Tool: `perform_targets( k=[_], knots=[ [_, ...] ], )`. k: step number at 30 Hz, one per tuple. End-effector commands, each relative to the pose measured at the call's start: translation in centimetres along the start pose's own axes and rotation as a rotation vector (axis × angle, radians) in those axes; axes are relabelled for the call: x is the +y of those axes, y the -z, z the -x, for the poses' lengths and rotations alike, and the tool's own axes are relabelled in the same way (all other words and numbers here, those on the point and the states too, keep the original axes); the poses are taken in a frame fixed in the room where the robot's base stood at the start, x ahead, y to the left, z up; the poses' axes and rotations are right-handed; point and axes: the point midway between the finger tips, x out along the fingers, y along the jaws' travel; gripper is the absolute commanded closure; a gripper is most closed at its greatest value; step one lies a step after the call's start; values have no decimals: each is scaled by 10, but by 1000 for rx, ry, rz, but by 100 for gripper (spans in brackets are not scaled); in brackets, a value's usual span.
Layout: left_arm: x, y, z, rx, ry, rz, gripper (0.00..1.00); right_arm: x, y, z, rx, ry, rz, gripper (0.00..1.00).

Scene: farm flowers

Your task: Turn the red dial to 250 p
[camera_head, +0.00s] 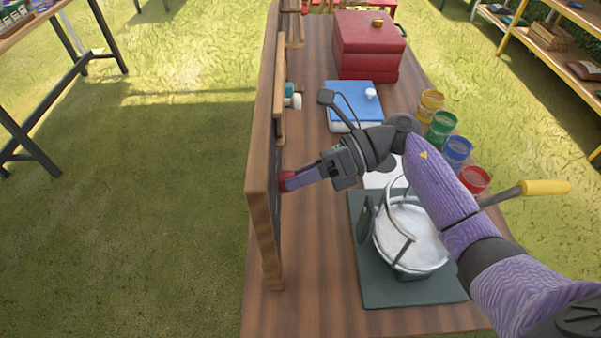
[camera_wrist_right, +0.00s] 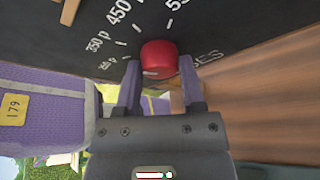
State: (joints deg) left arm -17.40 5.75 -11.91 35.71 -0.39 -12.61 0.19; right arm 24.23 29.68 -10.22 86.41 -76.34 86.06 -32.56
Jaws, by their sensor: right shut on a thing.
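The red dial (camera_wrist_right: 159,57) sits on a black panel (camera_wrist_right: 60,30) with white printed marks and numbers around it, including 450 and what reads as 350 p. A smaller label below that is hard to read. A pale mark shows on the dial's lower left side. My right gripper (camera_wrist_right: 161,95) has its two purple fingers on either side of the dial and is shut on it. In the head view, my right gripper (camera_head: 301,180) reaches left to the wooden-framed board (camera_head: 262,150), with a bit of the red dial (camera_head: 284,182) at its tips. My left gripper is out of view.
Under my right arm, a white round pan (camera_head: 418,268) stands on a dark green base (camera_head: 385,292). Several paint-coloured jars (camera_head: 440,125) line the right edge. A blue-topped box (camera_head: 352,97) and a red box (camera_head: 366,48) stand farther back. Grass lies left of the board.

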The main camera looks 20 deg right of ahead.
Motion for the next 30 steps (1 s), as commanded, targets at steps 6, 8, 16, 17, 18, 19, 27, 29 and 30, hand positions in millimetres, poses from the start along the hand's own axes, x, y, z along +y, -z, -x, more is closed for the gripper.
perform_targets(
  k=[6, 8, 16, 17, 18, 19, 27, 29, 30],
  knots=[
    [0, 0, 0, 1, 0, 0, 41, 0, 0, 0, 0, 1, 2, 100],
    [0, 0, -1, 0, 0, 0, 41, 0, 0, 0, 0, 4, 7, 100],
    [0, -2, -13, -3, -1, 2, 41, -1, 2, 0, 2, 46, 109, 100],
    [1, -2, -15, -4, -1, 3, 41, -1, 2, 0, 2, 53, 127, 100],
    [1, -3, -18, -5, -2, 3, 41, -1, 2, 0, 2, 65, 154, 100],
    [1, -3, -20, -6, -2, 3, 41, -1, 3, 0, 3, 74, 176, 100],
    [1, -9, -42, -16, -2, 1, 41, 0, 3, -1, 1, 156, 380, 100],
    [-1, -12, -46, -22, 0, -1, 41, 0, 3, -1, 0, 174, 421, 100],
    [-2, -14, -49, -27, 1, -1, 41, 1, 3, -1, 1, 184, 447, 100]
  ],
)
